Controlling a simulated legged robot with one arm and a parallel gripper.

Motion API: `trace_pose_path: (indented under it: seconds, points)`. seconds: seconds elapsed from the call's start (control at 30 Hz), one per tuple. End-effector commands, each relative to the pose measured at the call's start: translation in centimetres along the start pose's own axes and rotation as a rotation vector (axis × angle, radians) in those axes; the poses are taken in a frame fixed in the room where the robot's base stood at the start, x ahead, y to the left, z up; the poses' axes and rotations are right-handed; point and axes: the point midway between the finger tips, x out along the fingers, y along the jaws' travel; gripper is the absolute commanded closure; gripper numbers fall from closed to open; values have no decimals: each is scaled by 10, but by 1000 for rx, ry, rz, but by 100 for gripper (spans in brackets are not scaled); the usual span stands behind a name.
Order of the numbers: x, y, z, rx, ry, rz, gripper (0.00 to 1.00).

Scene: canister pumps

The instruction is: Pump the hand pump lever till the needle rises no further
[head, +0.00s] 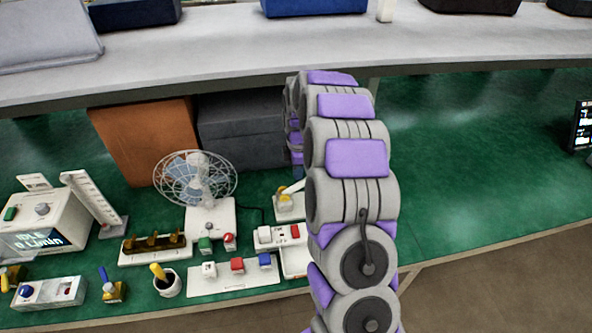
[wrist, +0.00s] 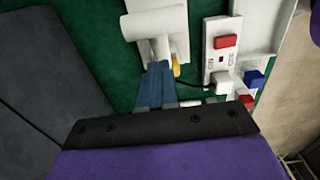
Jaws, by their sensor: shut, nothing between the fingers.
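A small white device with a yellow part (head: 287,190) stands on the green table beside my arm and looks like the hand pump; my arm hides part of it. In the wrist view, a white piece with a rounded bar across its end (wrist: 153,22) looks like its lever. My gripper (wrist: 157,68) is shut and empty, its blue-grey fingertips at the near end of this white piece. I cannot tell whether they touch. A bit of yellow (wrist: 177,70) shows just right of the fingertips. I cannot make out a gauge needle.
A white socket strip with a red switch (wrist: 224,60) lies close on the right. A caged fan (head: 195,180) stands left of the pump. Grey (head: 245,130) and orange (head: 148,140) boxes stand behind, under a grey shelf (head: 230,60).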

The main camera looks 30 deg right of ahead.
Motion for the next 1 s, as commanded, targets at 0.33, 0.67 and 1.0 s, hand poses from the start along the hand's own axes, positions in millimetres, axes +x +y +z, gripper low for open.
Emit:
trace_pose_path:
  seconds: [0.33,0.67,1.0]
  points:
    - [9,0,17,5,173,3,100]
    - [30,-1,33,1,229,1,100]
    - [47,0,47,0,230,-1,100]
